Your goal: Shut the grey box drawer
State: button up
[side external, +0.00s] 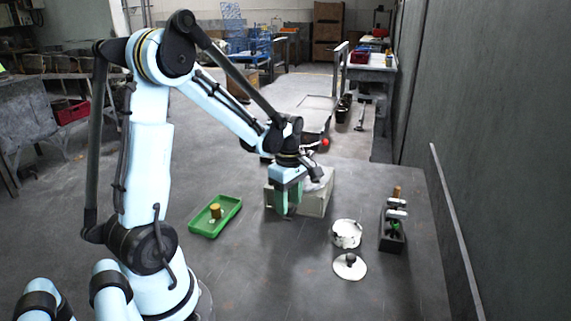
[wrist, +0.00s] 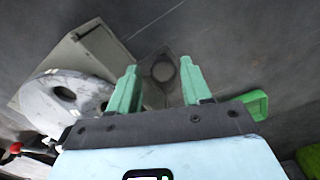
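The grey box (side external: 314,198) sits on the dark table, partly hidden behind my gripper (side external: 287,207) in the side view. In the wrist view the grey box (wrist: 82,50) is at upper left. A darker squarish part with a round shape in it (wrist: 163,70) lies beside the box and shows between my fingertips; it may be the drawer, pulled out, but I cannot tell surely. My gripper (wrist: 160,67) has its two green fingers apart, with nothing visibly clamped. Whether a finger touches the box or drawer is unclear.
A green tray (side external: 203,230) with a yellowish cylinder (side external: 215,211) stands to the left. A white pot (side external: 346,234), its lid (side external: 350,267) and a dark rack (side external: 391,244) stand right. The front table is clear.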

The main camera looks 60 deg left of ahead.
jog(key=shift+r, duration=0.1)
notch_tip(320, 180, up, 12)
dwell(0.7)
